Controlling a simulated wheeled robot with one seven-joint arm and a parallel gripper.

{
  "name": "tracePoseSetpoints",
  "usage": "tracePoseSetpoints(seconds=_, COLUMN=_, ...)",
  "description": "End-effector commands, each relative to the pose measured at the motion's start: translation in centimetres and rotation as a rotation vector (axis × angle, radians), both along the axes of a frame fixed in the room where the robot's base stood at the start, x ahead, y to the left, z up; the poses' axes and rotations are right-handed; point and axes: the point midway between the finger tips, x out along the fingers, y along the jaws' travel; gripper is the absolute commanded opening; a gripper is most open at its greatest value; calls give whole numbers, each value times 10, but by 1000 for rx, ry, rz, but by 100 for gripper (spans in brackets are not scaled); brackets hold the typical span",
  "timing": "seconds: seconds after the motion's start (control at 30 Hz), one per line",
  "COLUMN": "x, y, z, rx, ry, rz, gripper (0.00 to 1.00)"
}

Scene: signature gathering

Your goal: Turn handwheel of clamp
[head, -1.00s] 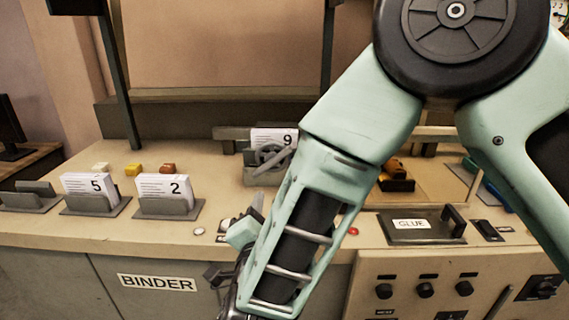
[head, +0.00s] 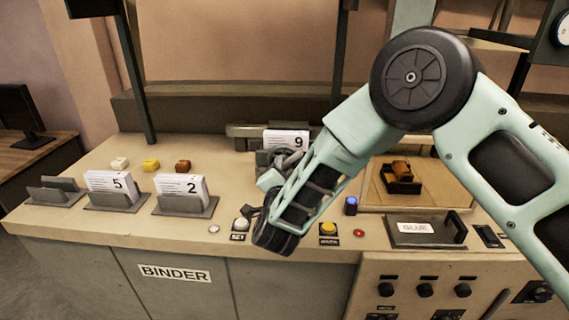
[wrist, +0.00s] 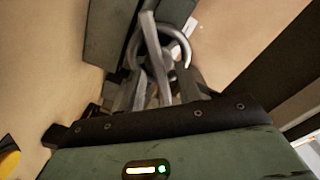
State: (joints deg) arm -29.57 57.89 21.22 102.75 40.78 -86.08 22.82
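The clamp (head: 262,160) stands at the back middle of the binder bench and holds a white stack of cards marked 9 (head: 287,140). In the head view my forearm and wrist cover most of its handwheel. In the wrist view the handwheel (wrist: 186,50) shows as a grey curved rim just beyond my gripper (wrist: 152,60). The grey fingers reach up to the wheel and overlap its rim and spokes. I cannot tell whether they touch it or how far apart they are.
Card stacks marked 5 (head: 110,186) and 2 (head: 181,186) stand in grey holders at the left. A yellow button (head: 328,228), a blue knob (head: 351,205) and a glue box (head: 420,236) lie to the right.

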Motion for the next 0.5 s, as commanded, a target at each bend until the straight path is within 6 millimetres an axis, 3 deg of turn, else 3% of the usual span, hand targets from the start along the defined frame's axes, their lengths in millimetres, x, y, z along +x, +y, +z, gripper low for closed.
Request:
tracePoseSetpoints(seconds=0.37, x=8, y=-1, z=0, rx=0, ry=-1, rz=0, gripper=35)
tracePoseSetpoints(seconds=0.5, x=8, y=-1, z=0, rx=0, ry=0, rz=0, gripper=1)
